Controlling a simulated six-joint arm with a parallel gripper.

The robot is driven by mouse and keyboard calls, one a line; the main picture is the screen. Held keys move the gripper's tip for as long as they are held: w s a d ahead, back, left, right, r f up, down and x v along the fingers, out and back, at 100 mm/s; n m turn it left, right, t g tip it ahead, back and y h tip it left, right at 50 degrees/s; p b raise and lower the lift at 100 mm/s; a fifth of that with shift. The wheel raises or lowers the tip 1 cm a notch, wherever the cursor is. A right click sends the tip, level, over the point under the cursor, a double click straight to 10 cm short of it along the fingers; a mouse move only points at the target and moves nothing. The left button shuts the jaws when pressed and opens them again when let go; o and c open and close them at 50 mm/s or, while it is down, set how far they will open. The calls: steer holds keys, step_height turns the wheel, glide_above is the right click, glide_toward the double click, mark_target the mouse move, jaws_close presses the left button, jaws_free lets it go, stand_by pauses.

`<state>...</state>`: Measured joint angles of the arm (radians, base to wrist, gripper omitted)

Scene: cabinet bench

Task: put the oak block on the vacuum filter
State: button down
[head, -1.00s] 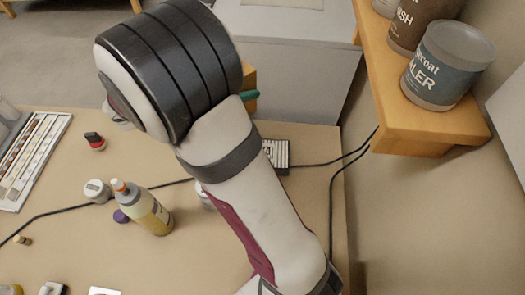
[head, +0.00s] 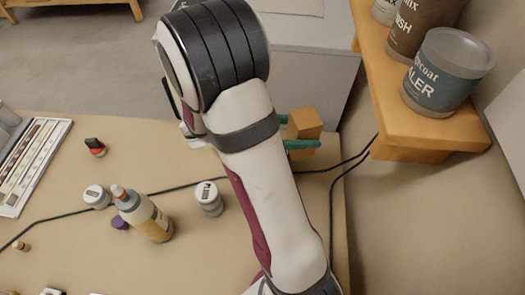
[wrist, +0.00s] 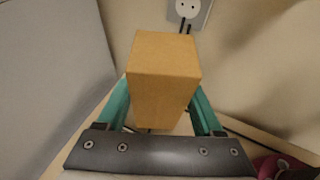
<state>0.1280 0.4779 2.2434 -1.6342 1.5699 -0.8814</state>
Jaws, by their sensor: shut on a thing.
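The oak block (head: 305,122) is a tan wooden block near the right end of the bench. My gripper (head: 298,132) has teal fingers, one on either side of the block, and is shut on it. In the wrist view the block (wrist: 165,85) stands between both fingers (wrist: 160,108), its end towards the camera. A slatted black-and-white item, likely the vacuum filter, showed here earlier; now it is hidden behind my arm or the block. I cannot tell whether the block touches anything below.
A shelf (head: 425,140) with several cans, including a sealer can (head: 445,75), juts out at the right. A glue-like bottle (head: 145,215), a grey-lidded jar (head: 208,198) and a red-black item (head: 95,147) stand on the bench (head: 60,250). A cable crosses it.

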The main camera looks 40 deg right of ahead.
steer(key=shift+w+a+f, duration=0.75)
steer(key=shift+w+f, duration=0.65)
steer(key=shift+f, duration=0.2)
steer(key=shift+w+a+f, duration=0.7)
steer(key=shift+w+f, duration=0.7)
steer(key=shift+f, duration=0.2)
steer(key=shift+w+a+f, duration=0.75)
steer(key=shift+w+f, duration=0.65)
steer(key=shift+f, duration=0.2)
steer(key=shift+f, duration=0.1)
steer(key=shift+c, duration=0.2)
jaws_free()
